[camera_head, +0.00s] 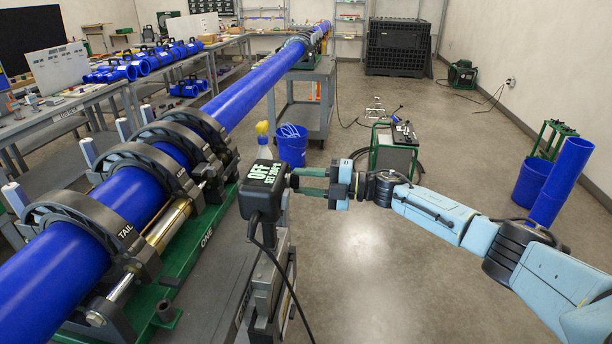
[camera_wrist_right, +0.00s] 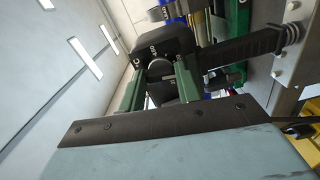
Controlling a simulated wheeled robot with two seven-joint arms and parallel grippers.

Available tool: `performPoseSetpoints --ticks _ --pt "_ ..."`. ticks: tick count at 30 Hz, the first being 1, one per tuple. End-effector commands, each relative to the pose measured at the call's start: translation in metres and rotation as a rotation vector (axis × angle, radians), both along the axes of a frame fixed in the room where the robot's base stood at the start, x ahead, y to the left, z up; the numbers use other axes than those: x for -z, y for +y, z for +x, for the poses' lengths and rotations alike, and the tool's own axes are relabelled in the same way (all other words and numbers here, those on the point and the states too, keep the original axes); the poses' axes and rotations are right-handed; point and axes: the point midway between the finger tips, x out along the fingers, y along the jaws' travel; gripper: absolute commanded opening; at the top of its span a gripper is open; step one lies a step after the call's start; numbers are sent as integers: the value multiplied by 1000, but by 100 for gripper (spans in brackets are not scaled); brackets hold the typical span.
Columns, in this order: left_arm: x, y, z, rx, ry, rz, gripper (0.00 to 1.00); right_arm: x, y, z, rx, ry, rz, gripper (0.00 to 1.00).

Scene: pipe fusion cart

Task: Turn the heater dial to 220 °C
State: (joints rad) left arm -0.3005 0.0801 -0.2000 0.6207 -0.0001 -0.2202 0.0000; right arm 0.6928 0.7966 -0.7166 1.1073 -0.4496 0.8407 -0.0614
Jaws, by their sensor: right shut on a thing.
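The heater (camera_head: 262,200) is a black box beside the pipe machine. Its top display glows with OFF and a SET line below, whose digits are too small to read surely. The heater dial (camera_wrist_right: 160,70) is a dark round knob on the side of the box facing my right arm. My right gripper (camera_head: 298,181) reaches in from the right, with its green fingers shut on the dial. The right wrist view shows a finger on each side of the dial, which they partly hide. My left gripper is not in view.
A long blue pipe (camera_head: 240,98) lies in the black clamps (camera_head: 165,150) left of the heater. A black cable (camera_head: 277,262) hangs from the heater. A blue bucket (camera_head: 292,146) and a green-framed unit (camera_head: 394,150) stand behind. The floor at right is mostly clear.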

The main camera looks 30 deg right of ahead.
Motion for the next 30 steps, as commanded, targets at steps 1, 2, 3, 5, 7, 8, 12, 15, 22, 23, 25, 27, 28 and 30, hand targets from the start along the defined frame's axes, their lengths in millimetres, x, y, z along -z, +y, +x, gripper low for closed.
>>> performPoseSetpoints --ticks 1,2,3,5,7,8,12,15,22,23,25,27,28,30 --pt "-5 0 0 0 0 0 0 -2 0 0 2 37 27 10" --pt "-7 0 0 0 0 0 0 -2 0 0 2 61 44 10" --pt "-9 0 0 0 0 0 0 -2 0 0 2 90 66 10" --pt "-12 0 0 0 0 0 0 -2 -1 0 2 136 102 10" --pt "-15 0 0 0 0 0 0 -1 0 0 1 188 142 10" --pt "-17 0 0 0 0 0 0 -1 0 0 1 212 159 10" --pt "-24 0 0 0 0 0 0 0 0 0 2 317 239 10" --pt "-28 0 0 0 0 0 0 0 0 0 2 394 297 10" --pt "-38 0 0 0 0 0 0 0 0 -1 1 565 426 10" --pt "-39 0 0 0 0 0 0 1 0 -1 2 585 441 10" --pt "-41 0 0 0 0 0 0 1 0 -1 2 634 477 10" --pt "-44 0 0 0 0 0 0 1 0 -1 2 677 510 10" --pt "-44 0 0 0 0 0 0 1 1 -1 2 696 524 10" --pt "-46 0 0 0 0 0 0 2 1 -1 2 734 553 10"
